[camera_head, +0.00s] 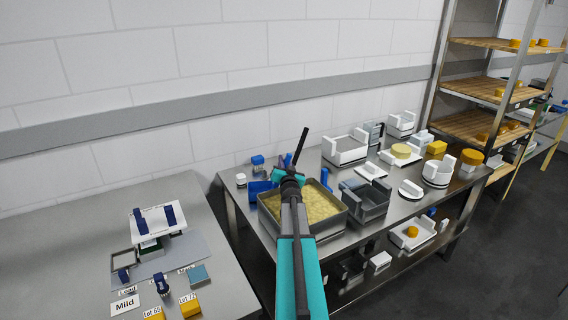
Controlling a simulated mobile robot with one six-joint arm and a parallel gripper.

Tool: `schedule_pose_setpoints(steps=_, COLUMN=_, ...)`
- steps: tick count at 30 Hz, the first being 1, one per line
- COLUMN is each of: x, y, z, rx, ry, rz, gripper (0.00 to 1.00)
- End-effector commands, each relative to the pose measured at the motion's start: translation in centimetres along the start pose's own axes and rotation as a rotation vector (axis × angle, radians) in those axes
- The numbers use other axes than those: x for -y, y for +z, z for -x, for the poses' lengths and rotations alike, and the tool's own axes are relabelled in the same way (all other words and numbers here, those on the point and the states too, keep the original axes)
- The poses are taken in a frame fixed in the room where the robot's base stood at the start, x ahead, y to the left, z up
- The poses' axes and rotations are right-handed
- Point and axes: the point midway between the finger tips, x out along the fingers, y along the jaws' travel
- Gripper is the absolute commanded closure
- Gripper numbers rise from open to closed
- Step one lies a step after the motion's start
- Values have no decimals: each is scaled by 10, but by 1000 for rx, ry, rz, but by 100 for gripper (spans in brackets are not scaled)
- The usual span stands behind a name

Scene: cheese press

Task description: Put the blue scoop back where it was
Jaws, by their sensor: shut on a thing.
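My gripper (281,177) is at the end of my teal arm, over the back left of a grey tray (343,211) of pale yellow curd. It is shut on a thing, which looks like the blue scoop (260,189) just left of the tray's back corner. My wrist and arm hide much of the hold, so the scoop's handle and whether it touches the table cannot be made out. A dark thin bar rises above my wrist.
A small blue-topped item (257,163) and a small white jar (241,180) stand behind left on the steel table (324,255). A grey mould (366,203) and white moulds (345,148) stand right. A left table (60,240) holds a blue-handled press (150,221).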

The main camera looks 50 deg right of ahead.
Motion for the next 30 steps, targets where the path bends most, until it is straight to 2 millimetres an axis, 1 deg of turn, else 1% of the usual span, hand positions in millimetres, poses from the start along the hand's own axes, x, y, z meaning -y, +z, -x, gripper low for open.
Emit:
schedule_pose_setpoints(steps=5, x=1, y=-1, z=0, rx=-1, ry=-1, rz=-1, gripper=100)
schedule_pose_setpoints(steps=11, x=0, y=3, z=0, rx=-1, ry=-1, rz=-2, gripper=100)
schedule_pose_setpoints(steps=12, x=0, y=3, z=0, rx=0, ry=-1, rz=-1, gripper=77)
schedule_pose_setpoints(steps=14, x=0, y=3, z=0, rx=0, ry=-1, rz=-1, gripper=66)
schedule_pose_setpoints(steps=15, x=0, y=3, z=0, rx=0, ry=-1, rz=-1, gripper=65)
schedule_pose_setpoints(steps=23, x=1, y=3, z=0, rx=1, ry=-2, rz=-1, gripper=65)
schedule_pose_setpoints(steps=28, x=3, y=-1, z=0, rx=1, ry=-2, rz=0, gripper=65)
schedule_pose_setpoints(steps=30, x=2, y=1, z=4, rx=1, ry=-2, rz=0, gripper=65)
